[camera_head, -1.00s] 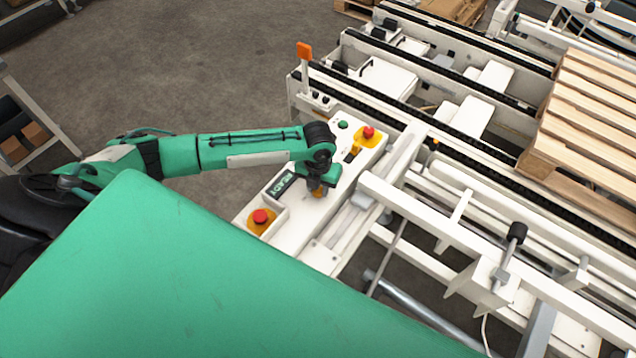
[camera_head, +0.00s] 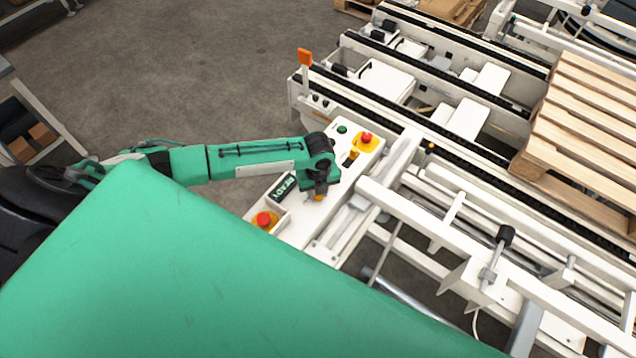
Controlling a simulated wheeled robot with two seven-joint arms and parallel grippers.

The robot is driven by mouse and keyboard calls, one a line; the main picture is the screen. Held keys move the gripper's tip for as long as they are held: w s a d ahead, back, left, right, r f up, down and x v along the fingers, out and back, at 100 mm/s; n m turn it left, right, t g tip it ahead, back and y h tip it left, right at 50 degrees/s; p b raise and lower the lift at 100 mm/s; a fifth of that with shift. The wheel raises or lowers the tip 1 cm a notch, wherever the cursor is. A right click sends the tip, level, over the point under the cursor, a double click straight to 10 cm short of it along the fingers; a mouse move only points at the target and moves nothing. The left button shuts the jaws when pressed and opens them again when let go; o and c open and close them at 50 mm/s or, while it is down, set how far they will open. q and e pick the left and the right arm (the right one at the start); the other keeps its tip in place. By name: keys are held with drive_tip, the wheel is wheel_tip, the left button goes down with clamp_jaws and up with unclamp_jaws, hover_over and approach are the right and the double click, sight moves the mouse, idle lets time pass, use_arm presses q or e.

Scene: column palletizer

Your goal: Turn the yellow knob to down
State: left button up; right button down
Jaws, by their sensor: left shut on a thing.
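The white control panel (camera_head: 293,228) lies in the middle of the view, with a small READY display (camera_head: 284,188) on it. The yellow knob (camera_head: 319,197) shows as a small yellow-orange patch under my left gripper (camera_head: 318,191). My left gripper reaches down from above and is shut on the knob. The fingers hide most of the knob, so its pointing direction cannot be told. A second yellow piece (camera_head: 352,157) sits higher on the panel. My right gripper is not in view.
Red stop buttons stand on the panel at the upper right (camera_head: 366,138) and lower left (camera_head: 263,219), with a green button (camera_head: 342,129) near the top. Conveyor rails (camera_head: 470,155) and a wooden pallet (camera_head: 580,125) lie to the right. Grey floor (camera_head: 190,70) is open at upper left.

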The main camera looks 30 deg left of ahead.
use_arm(q)
drive_tip(key=shift+w+r, duration=0.1)
idle(0.3)
drive_tip(key=o, duration=1)
drive_tip(key=shift+c, duration=0.2)
wheel_tip(320, 180, up, 14)
drive_tip(key=b, duration=0.2)
drive_tip(key=shift+b, duration=0.3)
drive_tip(key=shift+f, duration=0.2)
